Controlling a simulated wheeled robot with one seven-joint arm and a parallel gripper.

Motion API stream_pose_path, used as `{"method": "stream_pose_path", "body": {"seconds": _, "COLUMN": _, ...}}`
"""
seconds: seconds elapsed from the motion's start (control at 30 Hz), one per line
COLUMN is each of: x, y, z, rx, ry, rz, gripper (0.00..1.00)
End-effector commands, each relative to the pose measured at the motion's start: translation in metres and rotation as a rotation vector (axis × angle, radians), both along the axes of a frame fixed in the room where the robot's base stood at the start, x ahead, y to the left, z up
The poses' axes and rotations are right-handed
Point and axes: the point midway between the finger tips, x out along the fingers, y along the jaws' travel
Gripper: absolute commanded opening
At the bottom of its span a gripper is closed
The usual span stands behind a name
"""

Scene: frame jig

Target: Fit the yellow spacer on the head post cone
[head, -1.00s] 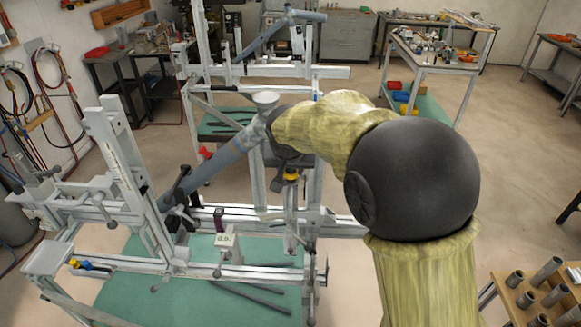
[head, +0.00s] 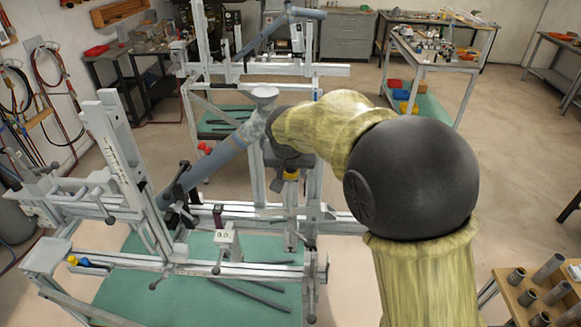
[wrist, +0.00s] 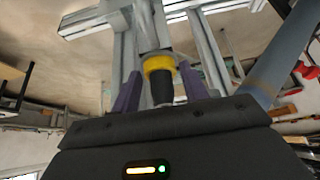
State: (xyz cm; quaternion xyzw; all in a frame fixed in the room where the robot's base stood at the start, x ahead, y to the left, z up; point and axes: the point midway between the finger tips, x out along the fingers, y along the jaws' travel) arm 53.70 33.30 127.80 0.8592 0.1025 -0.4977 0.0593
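The yellow spacer (wrist: 159,65) is a yellow ring with a black, narrower part (wrist: 161,90) on my side of it. In the wrist view it lies in line with a pale metal post (wrist: 148,28) just beyond. I cannot tell whether it touches or sits on the post's cone, which the spacer hides. My gripper (wrist: 159,70) has its two purple fingers on either side of the spacer, tips close to the yellow ring. Whether they touch it is unclear. In the head view the spacer (head: 291,174) shows just below my dark wrist, and the fingertips are too small to make out.
The frame jig (head: 135,165) has upright rails, crossbars and clamps. A grey-blue tube (head: 225,150) slants up close to the left of my wrist, and at the right in the wrist view (wrist: 278,55). A wooden stand with grey tubes (head: 535,295) is at lower right. Open floor lies right.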

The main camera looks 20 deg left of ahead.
Motion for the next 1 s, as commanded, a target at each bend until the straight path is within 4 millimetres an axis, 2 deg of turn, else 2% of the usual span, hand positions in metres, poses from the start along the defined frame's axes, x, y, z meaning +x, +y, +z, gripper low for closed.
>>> {"method": "stream_pose_path", "body": {"seconds": 0.07, "x": 0.0, "y": 0.0, "z": 0.0, "rx": 0.0, "ry": 0.0, "rz": 0.0, "gripper": 0.58}}
{"method": "stream_pose_path", "body": {"seconds": 0.47, "x": -0.003, "y": 0.0, "z": 0.005, "rx": 0.001, "ry": -0.002, "rz": 0.0, "gripper": 0.58}}
{"method": "stream_pose_path", "body": {"seconds": 0.67, "x": -0.016, "y": -0.003, "z": 0.028, "rx": 0.003, "ry": -0.003, "rz": 0.001, "gripper": 0.58}}
{"method": "stream_pose_path", "body": {"seconds": 1.0, "x": -0.049, "y": -0.011, "z": 0.087, "rx": 0.003, "ry": -0.003, "rz": 0.001, "gripper": 0.58}}
